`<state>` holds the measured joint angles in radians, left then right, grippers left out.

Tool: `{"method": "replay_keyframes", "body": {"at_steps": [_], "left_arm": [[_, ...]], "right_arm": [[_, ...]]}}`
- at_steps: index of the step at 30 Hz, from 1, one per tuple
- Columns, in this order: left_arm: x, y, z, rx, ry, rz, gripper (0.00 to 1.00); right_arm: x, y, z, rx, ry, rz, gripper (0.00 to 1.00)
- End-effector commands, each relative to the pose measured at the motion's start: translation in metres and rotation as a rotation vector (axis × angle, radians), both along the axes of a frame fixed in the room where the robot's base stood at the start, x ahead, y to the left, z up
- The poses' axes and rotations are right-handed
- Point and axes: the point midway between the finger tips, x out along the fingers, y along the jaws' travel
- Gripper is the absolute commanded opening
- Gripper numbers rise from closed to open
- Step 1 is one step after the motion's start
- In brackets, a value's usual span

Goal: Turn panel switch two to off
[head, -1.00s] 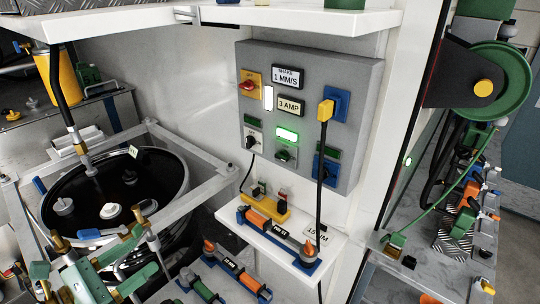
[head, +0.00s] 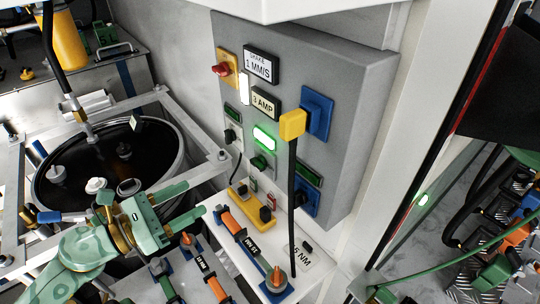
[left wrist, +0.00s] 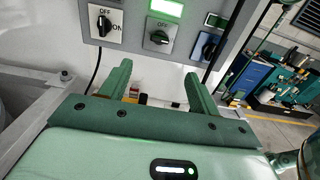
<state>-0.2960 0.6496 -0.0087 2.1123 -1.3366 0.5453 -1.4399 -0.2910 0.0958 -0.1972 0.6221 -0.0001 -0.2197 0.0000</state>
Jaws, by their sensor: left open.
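The grey control panel (head: 352,125) has three rotary switches low on its face. The left one (head: 231,135) has a black knob on a white plate; in the left wrist view this switch (left wrist: 103,22) shows "ON" at its right. The right switch (left wrist: 206,46) is on a blue plate. My left gripper (head: 197,202) is open and empty, apart from the panel, below and left of the switches. My right gripper is not in view.
A white shelf (head: 215,232) below the panel carries an orange tool and a yellow block (head: 246,200). A black cable hangs from a yellow plug (head: 292,124) before the panel's right side. A black tank (head: 85,165) in a metal frame stands left.

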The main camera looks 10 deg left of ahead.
Motion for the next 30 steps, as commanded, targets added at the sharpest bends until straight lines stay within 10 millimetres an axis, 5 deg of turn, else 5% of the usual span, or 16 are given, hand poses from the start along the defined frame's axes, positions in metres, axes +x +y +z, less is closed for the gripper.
{"method": "replay_keyframes", "body": {"at_steps": [10,21,30], "left_arm": [[0.042,-0.041,0.007,-0.002,-0.005,0.000,0.62],[0.101,-0.100,0.002,-0.001,0.000,0.000,0.62],[0.115,-0.115,0.000,0.001,-0.001,0.000,0.62]], "right_arm": [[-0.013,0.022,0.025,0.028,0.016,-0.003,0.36],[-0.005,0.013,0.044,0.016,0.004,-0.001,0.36],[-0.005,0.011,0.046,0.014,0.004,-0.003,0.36]]}}
